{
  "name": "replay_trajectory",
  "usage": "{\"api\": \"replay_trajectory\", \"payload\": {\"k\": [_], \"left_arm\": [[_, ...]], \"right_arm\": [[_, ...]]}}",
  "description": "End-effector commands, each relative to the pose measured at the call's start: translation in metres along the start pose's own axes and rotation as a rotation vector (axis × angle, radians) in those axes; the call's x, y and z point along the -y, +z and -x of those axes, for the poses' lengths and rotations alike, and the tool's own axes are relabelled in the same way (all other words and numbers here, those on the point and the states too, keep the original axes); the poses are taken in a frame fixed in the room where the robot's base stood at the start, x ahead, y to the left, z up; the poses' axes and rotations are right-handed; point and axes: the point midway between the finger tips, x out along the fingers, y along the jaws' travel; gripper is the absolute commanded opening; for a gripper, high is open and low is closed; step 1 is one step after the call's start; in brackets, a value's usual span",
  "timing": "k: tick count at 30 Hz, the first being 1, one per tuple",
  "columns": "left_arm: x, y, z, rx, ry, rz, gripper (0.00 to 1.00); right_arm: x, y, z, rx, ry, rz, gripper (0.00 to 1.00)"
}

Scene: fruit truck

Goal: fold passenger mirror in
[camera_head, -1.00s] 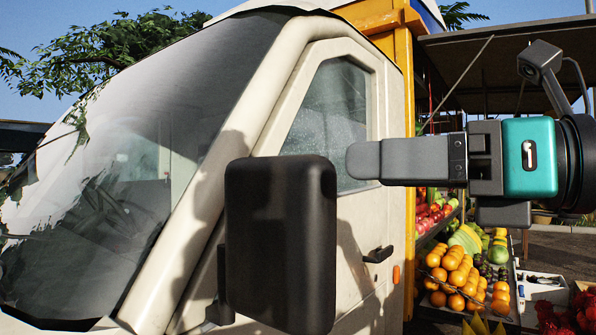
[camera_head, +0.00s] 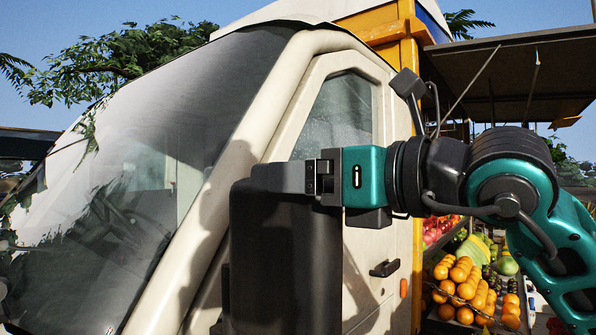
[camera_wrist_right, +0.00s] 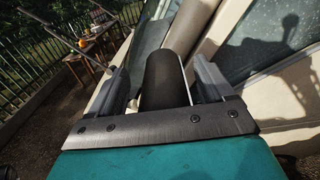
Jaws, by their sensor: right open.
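The black passenger mirror (camera_head: 285,262) stands out from the front corner of the cream truck's door (camera_head: 372,230). My right gripper (camera_head: 270,177) reaches in from the right and is at the mirror's top in the head view, hiding part of its upper edge. In the right wrist view the rounded dark mirror (camera_wrist_right: 165,82) lies between the two spread fingers of the right gripper (camera_wrist_right: 160,85). The fingers are open, one on each side of it. I cannot tell whether either finger touches it. My left gripper is in neither view.
The windshield (camera_head: 120,180) fills the left. A door handle (camera_head: 384,268) is right of the mirror. Oranges (camera_head: 465,290) and other fruit are displayed beyond the door. The wrist view shows a fence (camera_wrist_right: 45,50) and a small wooden table (camera_wrist_right: 90,50).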

Motion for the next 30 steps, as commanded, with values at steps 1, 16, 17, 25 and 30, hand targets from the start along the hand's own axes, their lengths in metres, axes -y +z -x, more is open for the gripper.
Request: {"api": "replay_trajectory", "payload": {"k": [1,16,17,25,30], "left_arm": [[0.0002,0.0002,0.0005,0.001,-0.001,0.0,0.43],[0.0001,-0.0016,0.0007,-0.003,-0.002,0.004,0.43],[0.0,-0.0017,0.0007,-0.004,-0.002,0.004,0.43],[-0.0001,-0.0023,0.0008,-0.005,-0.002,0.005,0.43],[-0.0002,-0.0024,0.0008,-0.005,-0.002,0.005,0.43]], "right_arm": [[0.0,0.0006,-0.0029,0.0,0.0,0.0,0.81],[0.0001,-0.0001,-0.0051,0.0,0.0,0.0,0.64],[0.0001,-0.0001,-0.0051,0.0,0.0,0.0,0.61],[0.0001,-0.0002,-0.005,0.0,0.0,0.0,0.35],[0.0002,-0.0002,-0.005,0.0,0.0,0.0,0.19]]}}
